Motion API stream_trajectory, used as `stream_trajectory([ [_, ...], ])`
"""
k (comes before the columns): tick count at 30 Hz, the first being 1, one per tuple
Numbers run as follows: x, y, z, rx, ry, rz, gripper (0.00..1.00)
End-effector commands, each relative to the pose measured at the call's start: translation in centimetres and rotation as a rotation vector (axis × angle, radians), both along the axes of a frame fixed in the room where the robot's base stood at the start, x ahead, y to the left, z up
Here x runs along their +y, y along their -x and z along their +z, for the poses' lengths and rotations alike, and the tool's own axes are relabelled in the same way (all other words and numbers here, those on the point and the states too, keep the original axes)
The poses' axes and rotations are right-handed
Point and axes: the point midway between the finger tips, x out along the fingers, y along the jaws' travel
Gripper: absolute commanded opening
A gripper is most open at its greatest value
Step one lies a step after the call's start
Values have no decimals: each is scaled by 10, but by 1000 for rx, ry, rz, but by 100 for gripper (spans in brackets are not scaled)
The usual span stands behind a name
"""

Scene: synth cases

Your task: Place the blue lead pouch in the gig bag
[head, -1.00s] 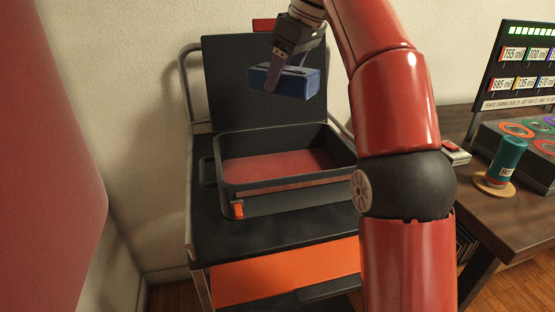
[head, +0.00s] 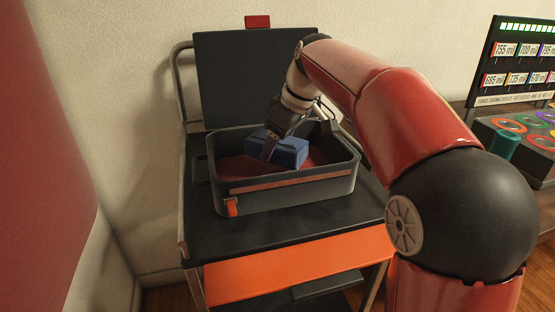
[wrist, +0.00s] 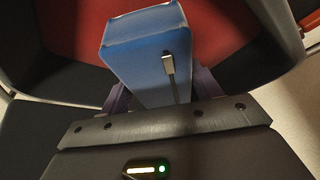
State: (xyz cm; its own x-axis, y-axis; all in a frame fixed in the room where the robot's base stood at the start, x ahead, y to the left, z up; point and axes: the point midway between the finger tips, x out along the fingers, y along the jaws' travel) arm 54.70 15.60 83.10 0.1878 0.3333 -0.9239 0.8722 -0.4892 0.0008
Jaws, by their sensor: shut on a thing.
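The blue lead pouch (head: 288,150) is a blue block with a zip pull, seen close in the wrist view (wrist: 146,60). My gripper (head: 270,148) is shut on it and holds it inside the open gig bag (head: 290,191). The far finger is hidden behind the pouch in the head view.
The bag stands on a dark cart (head: 290,232) with an orange front panel (head: 290,268) and metal rails. A red wall or panel is at far left.

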Motion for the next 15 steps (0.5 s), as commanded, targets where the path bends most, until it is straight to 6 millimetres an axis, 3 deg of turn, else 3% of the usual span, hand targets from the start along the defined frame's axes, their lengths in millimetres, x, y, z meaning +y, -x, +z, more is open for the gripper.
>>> stream_trajectory([
  [6, 0, 1, -31, 3, 1, 1, 38],
  [15, 0, 0, -37, 1, 0, 0, 38],
])
